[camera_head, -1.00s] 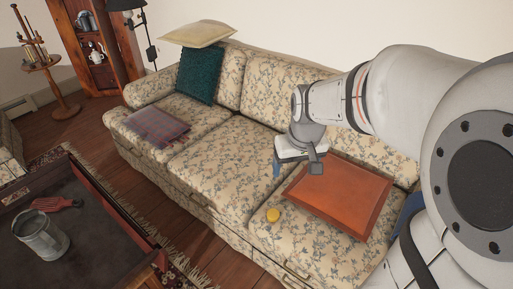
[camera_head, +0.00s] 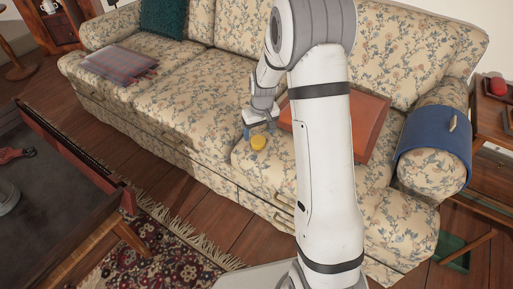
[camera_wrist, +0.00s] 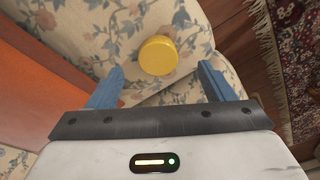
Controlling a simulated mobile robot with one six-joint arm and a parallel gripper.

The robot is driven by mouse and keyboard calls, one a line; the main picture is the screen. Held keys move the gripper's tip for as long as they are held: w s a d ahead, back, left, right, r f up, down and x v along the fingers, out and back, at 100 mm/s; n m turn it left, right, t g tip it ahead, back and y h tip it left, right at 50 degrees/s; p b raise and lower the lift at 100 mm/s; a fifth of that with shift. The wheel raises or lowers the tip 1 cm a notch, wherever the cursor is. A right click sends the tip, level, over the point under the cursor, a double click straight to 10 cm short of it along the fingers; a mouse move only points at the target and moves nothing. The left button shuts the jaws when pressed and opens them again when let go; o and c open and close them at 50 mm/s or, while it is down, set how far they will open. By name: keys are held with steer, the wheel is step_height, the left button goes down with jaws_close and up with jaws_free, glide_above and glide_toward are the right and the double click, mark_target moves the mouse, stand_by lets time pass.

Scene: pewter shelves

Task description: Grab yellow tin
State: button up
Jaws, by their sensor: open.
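The yellow tin (camera_head: 258,143) is a small round tin lying on the sofa's seat cushion near its front edge. In the wrist view the yellow tin (camera_wrist: 157,55) sits between and just beyond the blue fingertips of my gripper (camera_wrist: 160,80). The fingers are apart, and nothing is held. In the head view my gripper (camera_head: 259,127) is low over the cushion, right behind the tin. I cannot tell whether a finger touches the tin.
An orange-brown tray (camera_head: 365,122) lies on the sofa (camera_head: 190,98) to the right of the tin, partly behind my arm. A blue cloth (camera_head: 433,147) covers the right armrest. A dark coffee table (camera_head: 60,185) stands at the left, with a patterned rug (camera_head: 150,250) beside it.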

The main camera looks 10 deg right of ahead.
mark_target(258, 140)
steer(key=f+b, duration=0.1)
steer(key=f, duration=0.2)
steer(key=w+f+b, duration=0.1)
steer(key=f+b, duration=0.1)
steer(key=f, duration=0.1)
steer(key=shift+w+f, duration=0.15)
steer(key=c, duration=1)
